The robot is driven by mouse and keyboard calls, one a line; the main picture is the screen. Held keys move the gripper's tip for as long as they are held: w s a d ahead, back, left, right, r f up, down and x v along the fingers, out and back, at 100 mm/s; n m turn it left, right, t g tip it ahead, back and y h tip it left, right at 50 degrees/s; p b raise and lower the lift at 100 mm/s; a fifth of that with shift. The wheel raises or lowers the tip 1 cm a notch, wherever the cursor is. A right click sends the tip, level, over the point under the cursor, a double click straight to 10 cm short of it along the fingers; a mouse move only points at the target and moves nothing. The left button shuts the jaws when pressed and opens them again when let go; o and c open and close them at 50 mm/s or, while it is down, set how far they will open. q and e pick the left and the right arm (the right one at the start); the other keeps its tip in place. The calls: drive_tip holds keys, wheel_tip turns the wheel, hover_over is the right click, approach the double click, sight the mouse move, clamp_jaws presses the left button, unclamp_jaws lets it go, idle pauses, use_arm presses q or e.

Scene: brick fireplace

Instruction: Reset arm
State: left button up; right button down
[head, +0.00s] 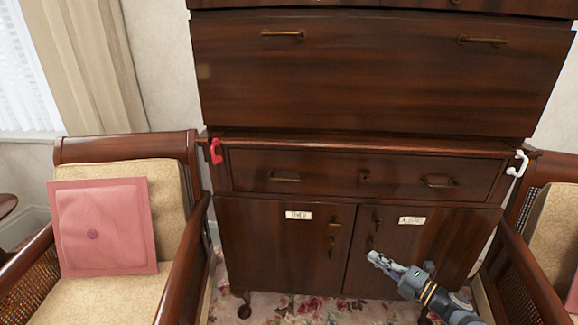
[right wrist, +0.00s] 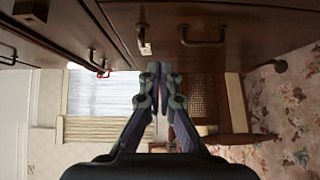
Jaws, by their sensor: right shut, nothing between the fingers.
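My right gripper (head: 385,264) is in front of the lower right door of a dark wooden cabinet (head: 290,240) in the head view. Its fingers are shut and empty, and they point to the left. In the right wrist view the gripper (right wrist: 160,75) has its fingertips together with nothing between them. The cabinet's handles show above it in that view, apart from the fingers. My left gripper is not in view.
A red hook (head: 215,151) and a white hook (head: 518,163) are on the cabinet's sides. Armchairs stand left (head: 105,290) and right (head: 556,235), the left one with a pink cushion (head: 103,226). Two labels (head: 298,215) are on the doors. A floral rug (head: 300,309) lies below.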

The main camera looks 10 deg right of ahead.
drive_tip(key=s+d+f+m+g+h, duration=0.2)
drive_tip(key=s+f+m+h, duration=0.25)
drive_tip(key=f+m, duration=0.5)
drive_tip(key=s+d+f+m+g+h, duration=0.1)
drive_tip(key=s+f+m+h, duration=0.35)
drive_tip(key=f, duration=0.75)
drive_tip(key=s+a+f+m+g+h, duration=0.25)
drive_tip(key=s+f+m+g, duration=0.35)
drive_tip(key=f, duration=0.4)
drive_tip(key=s+a+f+m+g+y, duration=0.1)
drive_tip(key=s+a+f+m+g, duration=0.1)
drive_tip(key=s+a+f, duration=0.4)
drive_tip(key=s+a+f+m+g+y, duration=0.1)
drive_tip(key=s+a+g, duration=0.25)
drive_tip(key=s, duration=0.55)
use_arm(q)
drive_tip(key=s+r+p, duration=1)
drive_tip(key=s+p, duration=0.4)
drive_tip(key=p, duration=0.7)
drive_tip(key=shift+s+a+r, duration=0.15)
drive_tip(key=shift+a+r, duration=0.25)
use_arm(e)
drive_tip(key=s+r, duration=1)
drive_tip(key=s, duration=0.4)
drive_tip(key=shift+s+r, duration=0.25)
drive_tip(key=shift+s, duration=0.05)
drive_tip(key=shift+d, duration=0.1)
